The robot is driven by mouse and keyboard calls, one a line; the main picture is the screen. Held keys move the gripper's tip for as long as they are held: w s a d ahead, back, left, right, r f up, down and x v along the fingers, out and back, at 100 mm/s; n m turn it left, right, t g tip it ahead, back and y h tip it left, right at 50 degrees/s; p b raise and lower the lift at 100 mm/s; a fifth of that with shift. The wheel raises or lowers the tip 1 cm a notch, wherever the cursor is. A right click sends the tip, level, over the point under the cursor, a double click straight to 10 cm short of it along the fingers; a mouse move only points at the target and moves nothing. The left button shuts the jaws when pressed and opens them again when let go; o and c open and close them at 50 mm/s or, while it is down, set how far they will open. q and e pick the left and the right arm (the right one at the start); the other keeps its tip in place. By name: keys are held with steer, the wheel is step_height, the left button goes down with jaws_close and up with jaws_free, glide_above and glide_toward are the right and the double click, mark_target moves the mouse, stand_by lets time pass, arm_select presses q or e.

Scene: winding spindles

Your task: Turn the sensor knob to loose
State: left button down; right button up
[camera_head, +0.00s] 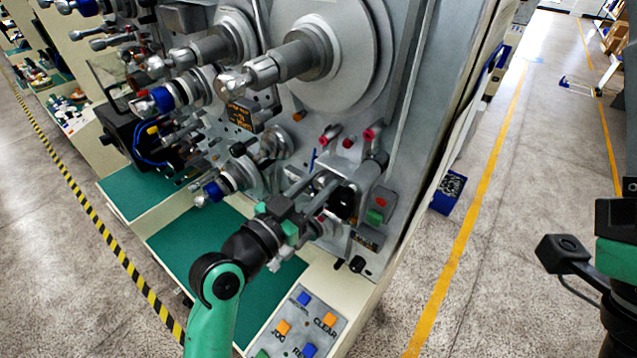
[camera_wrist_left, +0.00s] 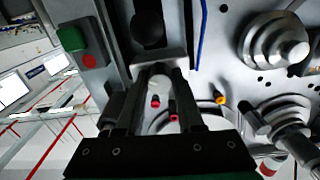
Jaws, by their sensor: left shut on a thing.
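My left gripper (camera_head: 328,190) reaches the right side of the grey machine panel, and its fingers are shut on the sensor knob there. The fingers and a dark block around the knob mostly hide it in the head view. In the left wrist view, the gripper (camera_wrist_left: 160,72) points at the panel, with a dark round part (camera_wrist_left: 148,27) just past the fingertips. I cannot read the knob's setting or any label. My right arm shows only at the right edge, with its fingers out of view.
Red and green buttons (camera_head: 379,208) sit close to the right of the gripper. Spindles (camera_head: 285,62) stick out at the upper left. A green shelf (camera_head: 205,245) and a button panel (camera_head: 303,320) lie below.

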arm_select(q)
steer(key=shift+n, duration=0.4)
steer(key=n+p, duration=0.2)
steer(key=n, duration=0.2)
steer(key=shift+r+n, duration=0.1)
steer(key=shift+n, duration=0.2)
steer(key=n+p, duration=0.3)
steer(key=n, duration=0.3)
steer(key=n+p, duration=0.4)
steer(key=n, duration=0.3)
steer(key=shift+n, duration=0.3)
steer(key=n+p, duration=0.2)
steer(key=n, duration=0.2)
steer(key=shift+n, duration=0.4)
steer(key=c, duration=0.5)
jaws_free()
